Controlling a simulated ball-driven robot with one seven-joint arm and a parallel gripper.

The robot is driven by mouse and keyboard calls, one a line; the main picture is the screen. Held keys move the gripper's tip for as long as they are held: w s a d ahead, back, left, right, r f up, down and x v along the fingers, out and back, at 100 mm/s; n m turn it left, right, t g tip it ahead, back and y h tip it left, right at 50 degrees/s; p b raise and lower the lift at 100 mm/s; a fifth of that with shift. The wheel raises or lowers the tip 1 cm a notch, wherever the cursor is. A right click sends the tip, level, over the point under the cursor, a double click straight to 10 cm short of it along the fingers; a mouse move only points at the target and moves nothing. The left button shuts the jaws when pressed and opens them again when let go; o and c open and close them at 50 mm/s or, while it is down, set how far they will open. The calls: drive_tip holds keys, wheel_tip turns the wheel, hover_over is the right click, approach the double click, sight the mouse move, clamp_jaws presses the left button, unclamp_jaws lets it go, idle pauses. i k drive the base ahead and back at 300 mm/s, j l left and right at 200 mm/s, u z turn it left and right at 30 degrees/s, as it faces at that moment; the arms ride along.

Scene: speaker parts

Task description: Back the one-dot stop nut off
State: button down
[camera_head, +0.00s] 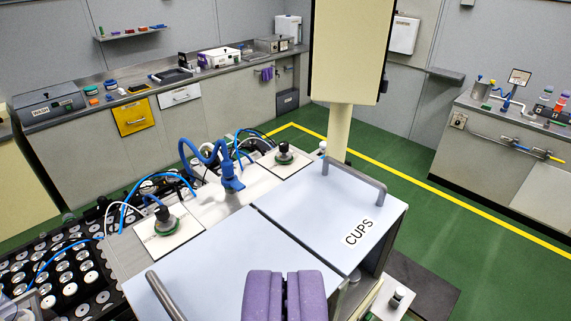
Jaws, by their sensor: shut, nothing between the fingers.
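My gripper (285,292) shows at the bottom centre with two purple padded fingers side by side. It is shut, with only a thin dark line between the fingers, and it holds nothing. It is in front of a pale bench top with a lid marked CUPS (335,215). Two white plates carry dark knob-like fittings: a left fitting (165,218) and a back fitting (284,152). A small fitting (397,298) also stands at the lower right. I cannot make out any dots on these fittings, so I cannot tell which is the one-dot stop nut.
A blue hose fitting (230,180) stands between the plates. Black trays of round parts (62,278) fill the lower left. Grey handles (354,180) rise from the lids. A cream column (340,130) stands behind. Counters line the walls; green floor (480,225) is open at right.

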sight(288, 156)
drive_tip(key=i+l+u, duration=0.3)
drive_tip(key=l, duration=0.25)
drive_tip(key=i+l+u, duration=0.2)
drive_tip(key=l, duration=0.15)
drive_tip(key=i+l+u, duration=0.15)
drive_tip(key=l, duration=0.15)
drive_tip(key=i+l+u, duration=0.1)
drive_tip(key=i+l, duration=0.35)
